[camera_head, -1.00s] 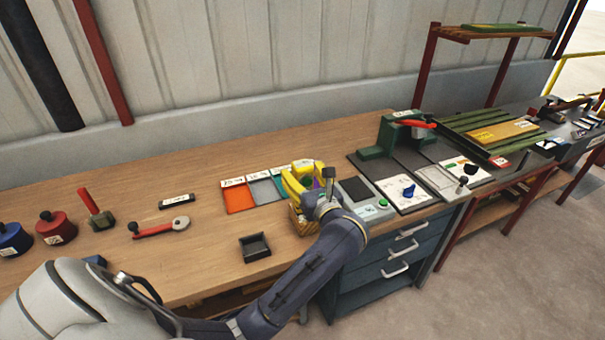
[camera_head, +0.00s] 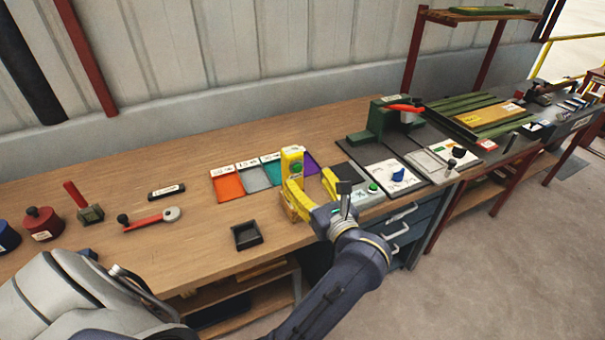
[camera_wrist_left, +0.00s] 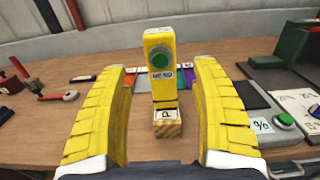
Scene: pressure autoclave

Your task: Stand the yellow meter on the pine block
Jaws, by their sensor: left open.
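The yellow meter (camera_head: 292,160), a tall body with a green round button, stands upright. In the left wrist view the meter (camera_wrist_left: 160,72) rests on the pine block (camera_wrist_left: 168,129), a small wooden block with a white label. In the head view the block is mostly hidden behind my gripper's finger. My left gripper (camera_head: 311,190) is open and empty, with its yellow fingers spread on the near side of the meter. In the left wrist view the meter shows between the fingers with clear gaps on both sides. My right gripper is not in view.
Coloured mats (camera_head: 228,186) lie behind and left of the meter. A small black tray (camera_head: 246,236) sits near the front edge. A grey panel with a green button (camera_head: 373,187) lies close on the right.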

